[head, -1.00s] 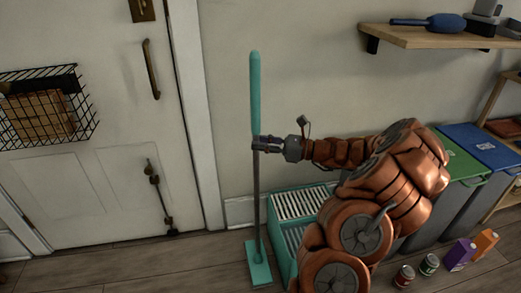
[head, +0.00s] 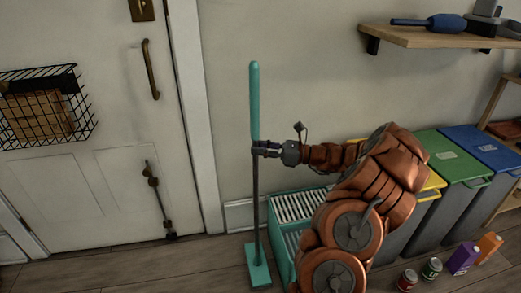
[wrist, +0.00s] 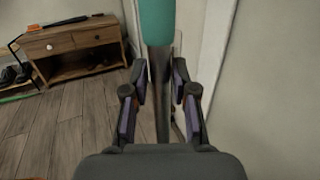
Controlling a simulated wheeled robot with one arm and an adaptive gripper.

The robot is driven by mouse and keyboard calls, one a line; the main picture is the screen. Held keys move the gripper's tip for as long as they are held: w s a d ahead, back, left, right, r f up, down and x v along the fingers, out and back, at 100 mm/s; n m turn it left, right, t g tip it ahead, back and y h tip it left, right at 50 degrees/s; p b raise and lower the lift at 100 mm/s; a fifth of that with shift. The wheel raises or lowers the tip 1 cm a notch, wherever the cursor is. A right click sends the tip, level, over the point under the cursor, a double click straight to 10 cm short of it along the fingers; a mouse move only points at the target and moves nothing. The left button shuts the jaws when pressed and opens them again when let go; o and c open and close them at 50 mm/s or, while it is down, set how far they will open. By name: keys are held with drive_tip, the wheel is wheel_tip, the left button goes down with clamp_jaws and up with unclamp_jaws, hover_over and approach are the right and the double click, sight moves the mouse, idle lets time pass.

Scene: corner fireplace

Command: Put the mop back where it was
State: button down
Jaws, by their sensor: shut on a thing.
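The mop (head: 254,105) has a teal grip, a dark grey shaft and a flat teal head (head: 258,268). It stands upright in the head view, with its head at floor level beside the teal bucket (head: 295,207). My gripper (head: 258,148) is shut on the shaft just below the teal grip. In the wrist view the mop (wrist: 158,60) runs between the fingers of my gripper (wrist: 158,105). My arm hides part of the bucket.
A white door (head: 90,150) with a wire basket (head: 45,108) is at the left. Bins with yellow, green (head: 452,158) and blue lids stand at the right. Cans and cartons (head: 463,258) sit on the floor before them. A shelf (head: 440,37) is above.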

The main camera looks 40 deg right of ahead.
drive_tip(key=c, duration=0.9)
unclamp_jaws()
drive_tip(key=shift+f, duration=0.15)
